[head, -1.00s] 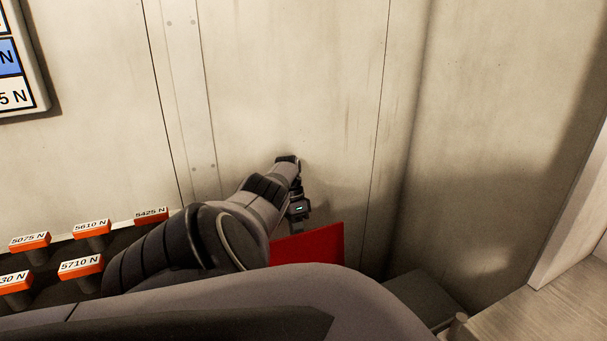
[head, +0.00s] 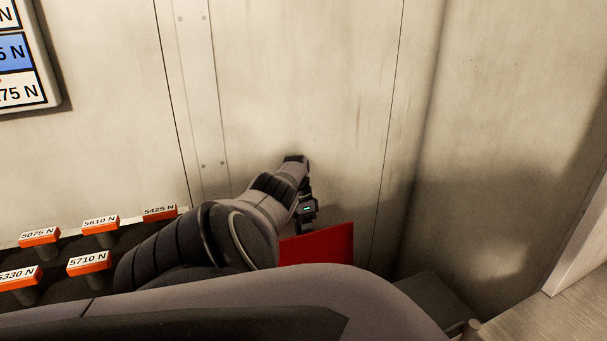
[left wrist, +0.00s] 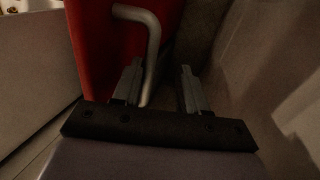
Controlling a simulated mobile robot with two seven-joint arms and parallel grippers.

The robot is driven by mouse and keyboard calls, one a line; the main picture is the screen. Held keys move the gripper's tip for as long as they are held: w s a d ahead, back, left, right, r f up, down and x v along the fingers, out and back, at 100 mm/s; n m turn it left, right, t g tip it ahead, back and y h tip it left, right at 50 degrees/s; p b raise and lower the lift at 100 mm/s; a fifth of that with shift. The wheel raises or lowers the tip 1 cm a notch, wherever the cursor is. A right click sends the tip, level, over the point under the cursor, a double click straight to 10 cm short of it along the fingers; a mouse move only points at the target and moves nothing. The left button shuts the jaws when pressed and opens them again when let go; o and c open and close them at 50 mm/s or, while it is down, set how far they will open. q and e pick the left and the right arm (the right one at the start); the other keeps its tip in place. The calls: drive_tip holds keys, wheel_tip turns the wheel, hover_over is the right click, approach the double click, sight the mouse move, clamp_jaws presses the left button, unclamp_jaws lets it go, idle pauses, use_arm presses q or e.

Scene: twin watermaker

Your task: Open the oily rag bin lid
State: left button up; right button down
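The red oily rag bin shows only as a flat red panel (head: 318,245) behind my left arm, with its lower part hidden; I cannot tell whether this panel is the lid. In the left wrist view a large red surface (left wrist: 92,50) fills the upper left, with a bent grey metal bar (left wrist: 154,45) in front of it. My left gripper (left wrist: 161,66) is open, its two fingers apart. The bar runs down between the fingers, closer to the left one. I cannot tell whether it touches. In the head view the left wrist (head: 306,208) is just above the red panel.
A pale panelled wall (head: 300,80) stands close behind the arm. A rack of orange-labelled blocks (head: 88,262) is at lower left. A dark grey box (head: 432,300) is right of the red panel, and a light ledge (head: 545,310) is at lower right.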

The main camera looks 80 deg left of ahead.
use_arm(q)
drive_tip(key=shift+a+r, duration=0.1)
drive_tip(key=shift+r, duration=0.05)
wheel_tip(320, 180, up, 20)
drive_tip(key=p, duration=0.8)
drive_tip(key=shift+p, duration=0.4)
